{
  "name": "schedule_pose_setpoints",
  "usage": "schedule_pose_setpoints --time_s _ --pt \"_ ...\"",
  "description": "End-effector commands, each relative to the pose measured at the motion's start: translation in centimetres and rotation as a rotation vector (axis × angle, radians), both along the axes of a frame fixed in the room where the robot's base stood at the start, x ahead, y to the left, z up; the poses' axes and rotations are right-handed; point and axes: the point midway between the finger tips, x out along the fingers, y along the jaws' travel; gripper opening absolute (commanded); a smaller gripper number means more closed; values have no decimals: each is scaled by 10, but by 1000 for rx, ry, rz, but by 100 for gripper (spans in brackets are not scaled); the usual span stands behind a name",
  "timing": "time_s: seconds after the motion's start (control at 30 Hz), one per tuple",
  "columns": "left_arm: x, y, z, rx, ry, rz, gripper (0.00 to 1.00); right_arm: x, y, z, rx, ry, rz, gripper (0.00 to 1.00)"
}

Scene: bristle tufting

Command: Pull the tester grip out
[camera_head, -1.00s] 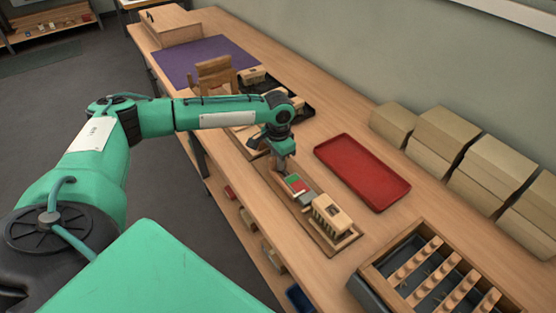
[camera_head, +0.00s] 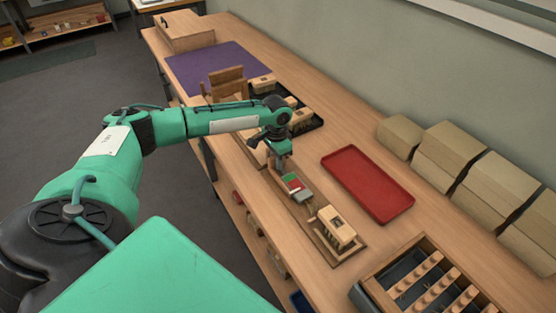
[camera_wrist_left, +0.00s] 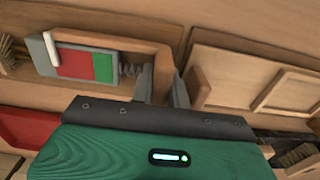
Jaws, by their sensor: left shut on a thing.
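The tester shows a red and green face (camera_head: 291,182) with a grey end, on a long wooden board (camera_head: 318,240) on the bench. In the left wrist view the face (camera_wrist_left: 85,65) sits in a grey body with a white pointer, beside a coil spring. The wooden tester grip (camera_wrist_left: 125,44) runs past the spring to my fingers. My left gripper (camera_head: 278,163) is shut on the grip; its fingers also show in the left wrist view (camera_wrist_left: 163,88). Their contact is partly hidden. A wooden brush block (camera_head: 338,225) with bristles stands at the board's near end. My right gripper is out of view.
A red tray (camera_head: 367,183) lies right of the board. A crate with pegged bars (camera_head: 372,290) stands at the near right. Cardboard boxes (camera_head: 455,150) line the wall. A black tray (camera_head: 317,122) with brushes lies behind my left wrist.

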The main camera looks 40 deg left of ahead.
Motion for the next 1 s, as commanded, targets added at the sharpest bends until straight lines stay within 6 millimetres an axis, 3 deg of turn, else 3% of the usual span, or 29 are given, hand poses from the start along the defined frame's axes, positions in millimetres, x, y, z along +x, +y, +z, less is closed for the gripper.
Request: schedule_pose_setpoints --time_s 0.03,0.13,0.53,1.0 --pt "0 1 1 1 -2 2 22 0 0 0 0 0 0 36" --pt "0 1 1 1 -1 2 38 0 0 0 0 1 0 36" --pt "0 0 10 -1 -2 0 38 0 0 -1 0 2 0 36" --pt "1 0 108 -1 -4 1 38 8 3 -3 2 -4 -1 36"
